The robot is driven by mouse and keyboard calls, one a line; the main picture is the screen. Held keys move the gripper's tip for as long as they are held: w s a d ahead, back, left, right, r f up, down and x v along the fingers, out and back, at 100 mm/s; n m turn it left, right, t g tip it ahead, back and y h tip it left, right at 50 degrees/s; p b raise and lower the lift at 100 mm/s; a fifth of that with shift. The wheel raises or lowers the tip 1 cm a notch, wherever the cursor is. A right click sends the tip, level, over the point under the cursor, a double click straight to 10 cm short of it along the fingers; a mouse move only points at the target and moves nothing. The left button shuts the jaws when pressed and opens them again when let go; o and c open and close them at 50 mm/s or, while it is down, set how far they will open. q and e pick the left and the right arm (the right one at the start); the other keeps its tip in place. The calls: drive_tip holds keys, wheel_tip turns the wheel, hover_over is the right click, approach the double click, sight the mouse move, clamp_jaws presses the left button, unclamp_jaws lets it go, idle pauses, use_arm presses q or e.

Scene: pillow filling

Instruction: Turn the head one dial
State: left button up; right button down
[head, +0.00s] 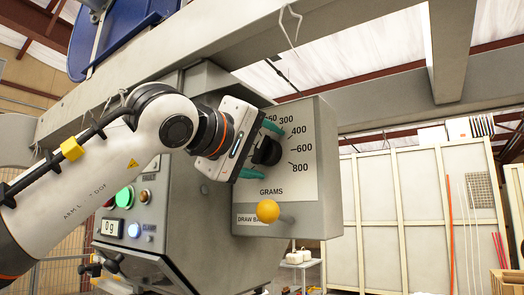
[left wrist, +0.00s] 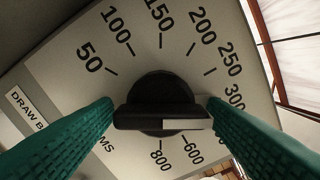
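The head one dial is a black knob (head: 267,151) on a grey faceplate (head: 313,185) marked in grams. In the left wrist view, the knob (left wrist: 158,112) has a raised bar lying across the picture, with a pale mark on its right half. My left gripper (head: 263,151) is at the dial, its green fingers spread on opposite sides of the knob. In the left wrist view, its fingertips (left wrist: 162,103) are close to the bar's two ends; whether they touch is unclear. The right finger partly covers the scale near 300. My right gripper is not in view.
An orange-yellow ball (head: 267,211) on a rod sticks out below the dial. A grey beam (head: 300,42) crosses above. Pale panels (head: 400,215) stand behind at right.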

use_arm(q)
drive_tip(key=shift+s, duration=0.1)
drive_tip(key=shift+s+a+f+b, duration=0.1)
drive_tip(key=shift+s+a+b, duration=0.15)
drive_tip(key=shift+s+b, duration=0.1)
drive_tip(key=b+v, duration=0.3)
drive_tip(key=v, duration=0.8)
drive_tip(key=shift+b, duration=0.4)
